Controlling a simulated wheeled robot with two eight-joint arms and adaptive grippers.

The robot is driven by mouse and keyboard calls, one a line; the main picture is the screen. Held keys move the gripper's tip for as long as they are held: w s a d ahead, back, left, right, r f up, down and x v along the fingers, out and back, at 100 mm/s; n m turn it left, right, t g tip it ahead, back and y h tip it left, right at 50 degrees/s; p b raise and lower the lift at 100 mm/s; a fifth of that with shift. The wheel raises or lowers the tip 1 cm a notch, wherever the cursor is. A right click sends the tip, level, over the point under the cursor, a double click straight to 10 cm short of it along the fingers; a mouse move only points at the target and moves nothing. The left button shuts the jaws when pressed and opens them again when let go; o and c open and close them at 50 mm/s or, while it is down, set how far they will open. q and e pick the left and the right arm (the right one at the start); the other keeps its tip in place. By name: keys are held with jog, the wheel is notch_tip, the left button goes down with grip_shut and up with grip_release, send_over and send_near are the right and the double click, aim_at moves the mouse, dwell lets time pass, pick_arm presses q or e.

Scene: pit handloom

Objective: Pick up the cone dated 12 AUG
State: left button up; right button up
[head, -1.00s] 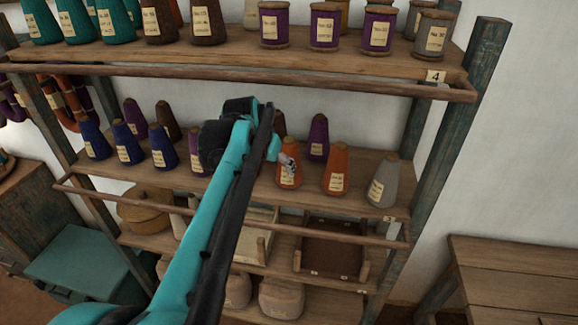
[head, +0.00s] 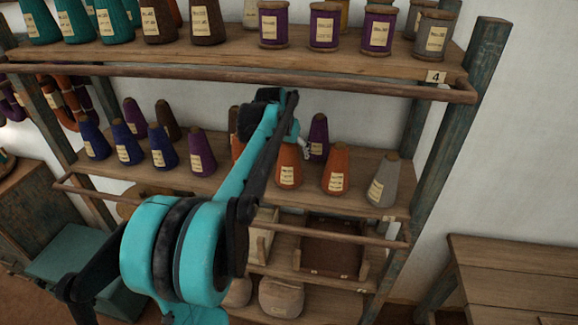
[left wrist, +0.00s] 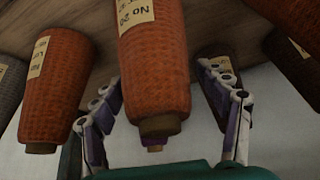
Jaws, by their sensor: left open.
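My left gripper (head: 300,145) is at the upper part of the left orange cone. In the left wrist view, which shows the cones upside down, an orange cone (left wrist: 155,75) labelled "No 20" appears between the open fingers of my left gripper (left wrist: 162,82). The rest of its label is cut off or unreadable. My right gripper is not in view.
A grey cone (head: 383,180) stands at the shelf's right end and a purple cone (head: 318,138) behind the orange ones. Blue, purple and brown cones stand to the left. A wooden rail (head: 340,232) runs below in front; the upper shelf (head: 230,57) overhangs.

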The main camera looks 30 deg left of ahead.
pick_arm(q)
jog(key=shift+s+r, duration=0.1)
jog(key=shift+s, duration=0.05)
jog(key=c, duration=1.4)
jog(key=shift+c, duration=0.2)
jog(key=shift+r, duration=0.1)
